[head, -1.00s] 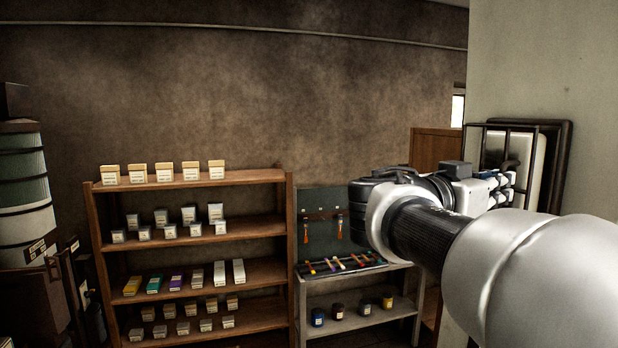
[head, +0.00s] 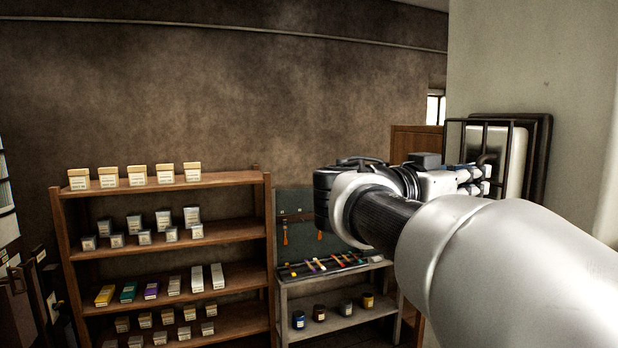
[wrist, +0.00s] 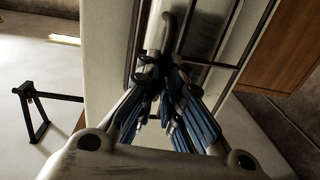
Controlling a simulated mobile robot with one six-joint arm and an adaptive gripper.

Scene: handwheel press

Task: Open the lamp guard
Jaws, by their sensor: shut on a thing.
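The lamp guard (head: 496,122) is a cage of thin dark bars in front of a pale lamp panel (head: 515,150) on the wall at right in the head view. Its bars (wrist: 210,64) also show in the wrist view. A dark curved handle (wrist: 168,28) runs down between my fingertips. My gripper (head: 484,174) is at the guard's lower part, and its blue-padded fingers (wrist: 162,66) are closed on the handle. The fingertips hide the gripped part. I cannot tell exactly how far the guard stands from the lamp.
A wooden shelf (head: 165,182) with boxes stands at left against the wall. A grey rack (head: 345,322) with tools and jars is beside it. A pale wall (head: 545,60) rises close at right.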

